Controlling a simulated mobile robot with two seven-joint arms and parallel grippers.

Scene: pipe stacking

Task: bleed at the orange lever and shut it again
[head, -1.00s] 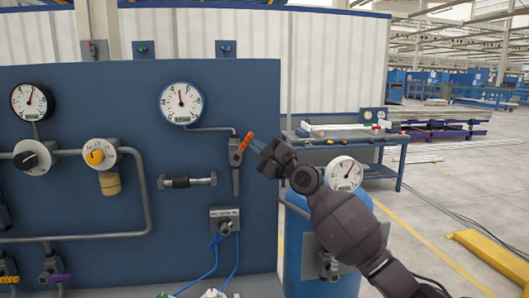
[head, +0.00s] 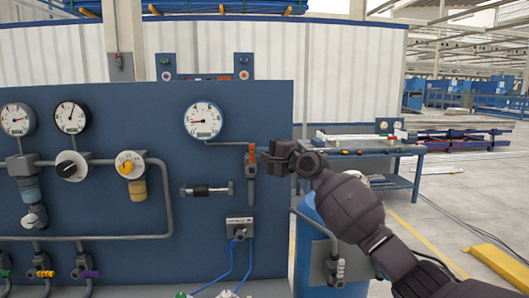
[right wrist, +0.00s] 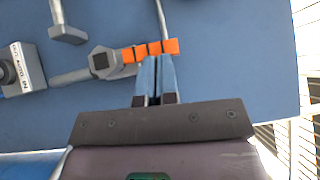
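The orange lever (head: 252,153) is on a valve (head: 251,170) on the blue panel. It stands upright, in line with the vertical pipe. My right gripper (head: 264,157) is just right of the lever. Its blue fingers (right wrist: 155,62) are together with only a thin gap, and their tips are at the lever's edge. The lever runs across the tips, not between them. The gauge (head: 204,121) above has its needle pointing left and low. My left gripper is not in view.
A grey labelled box (head: 239,228) with blue hoses sits below the valve. A short horizontal cylinder (head: 207,190) is to its left. Other gauges, a yellow knob (head: 130,164) and several small valves fill the panel's left. A blue tank (head: 318,240) stands at right.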

